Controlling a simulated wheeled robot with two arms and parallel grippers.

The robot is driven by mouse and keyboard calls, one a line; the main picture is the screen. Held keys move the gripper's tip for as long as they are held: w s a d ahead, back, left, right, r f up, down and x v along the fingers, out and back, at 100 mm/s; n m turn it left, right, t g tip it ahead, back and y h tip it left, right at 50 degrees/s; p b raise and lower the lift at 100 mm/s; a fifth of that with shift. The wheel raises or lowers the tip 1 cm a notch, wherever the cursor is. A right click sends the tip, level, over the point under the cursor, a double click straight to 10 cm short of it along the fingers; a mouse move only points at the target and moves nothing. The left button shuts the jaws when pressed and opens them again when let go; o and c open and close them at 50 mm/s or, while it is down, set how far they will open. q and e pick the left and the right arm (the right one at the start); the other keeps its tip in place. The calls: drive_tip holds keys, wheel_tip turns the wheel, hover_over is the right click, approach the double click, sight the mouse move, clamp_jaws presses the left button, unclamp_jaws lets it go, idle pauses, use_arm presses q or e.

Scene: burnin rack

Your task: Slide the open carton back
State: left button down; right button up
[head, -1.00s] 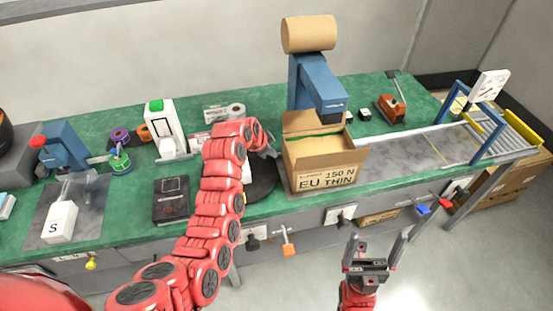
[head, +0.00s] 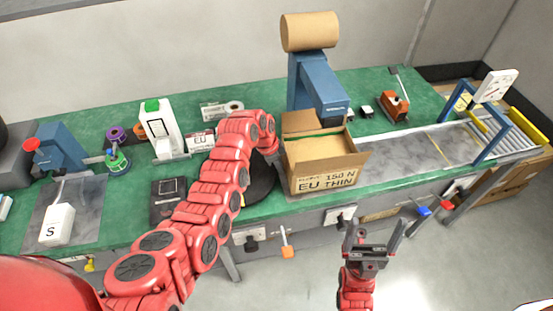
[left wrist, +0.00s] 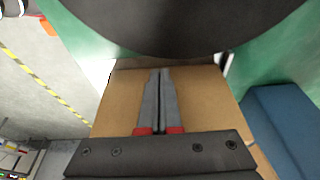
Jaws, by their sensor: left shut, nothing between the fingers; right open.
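The open carton (head: 325,172), brown and marked "EU" and "150 N THIN", stands upright on the bench at its front edge, below a blue machine. Its flaps are up. My left gripper (head: 277,158) is at the carton's left side, low and partly hidden by my own wrist. In the left wrist view its two fingers (left wrist: 160,72) are together and empty, against the carton's brown cardboard (left wrist: 203,95). I cannot tell whether they touch it. My right gripper (head: 374,228) is open and empty, in front of the bench and away from the carton.
The blue machine (head: 318,85) with a brown roll (head: 309,32) stands behind the carton. A grey conveyor strip (head: 415,152) runs clear to the right.

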use_arm(q)
drive_tip(key=shift+d+f, duration=0.2)
drive_tip(key=shift+f, duration=0.5)
drive_tip(key=shift+d, duration=0.1)
drive_tip(key=d+b, duration=0.2)
drive_tip(key=b, duration=0.1)
drive_tip(key=w+d+b, duration=0.1)
drive_tip(key=d+b, duration=0.2)
drive_tip(key=b, duration=0.1)
drive_tip(key=w+d+f+b, duration=0.1)
drive_tip(key=d+b, duration=0.1)
drive_tip(key=b, duration=0.1)
drive_tip(key=shift+w+d, duration=0.2)
drive_tip(key=d+b, duration=0.2)
drive_tip(key=w+d+b, duration=0.1)
drive_tip(key=shift+r, duration=0.25)
drive_tip(key=shift+d+r, duration=0.15)
drive_tip(key=shift+d, duration=0.2)
drive_tip(key=shift+a+r, duration=0.15)
drive_tip(key=shift+a, duration=0.05)
